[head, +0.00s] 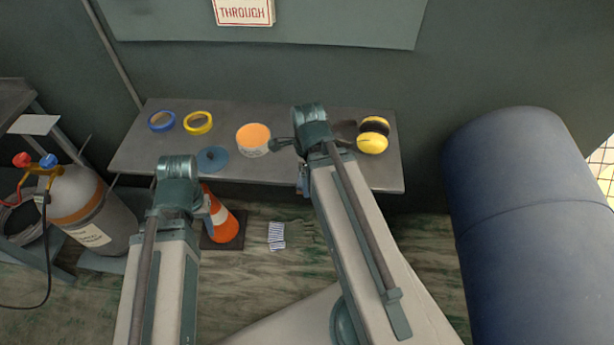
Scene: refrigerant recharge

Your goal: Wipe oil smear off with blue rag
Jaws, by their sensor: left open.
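A flat, round blue piece (212,159) lies near the front edge of the grey bench (145,158); it may be the blue rag, but I cannot tell its material. A dark brownish patch (346,129) lies on the bench left of the yellow-and-black item; it may be the oil smear, and it is partly hidden by my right arm. My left gripper (205,205) is open and mostly hidden behind its own arm, in front of the bench. My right gripper (304,180) is largely hidden by its arm at the bench's front edge; its jaw state is unclear.
Blue tape (162,121), yellow tape (198,123), an orange-topped tub (253,139) and yellow-and-black earmuffs (373,136) stand on the bench. A traffic cone (226,225) and striped cloth (277,236) are on the floor. A gas cylinder (88,205) stands left, a big blue drum (530,230) right.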

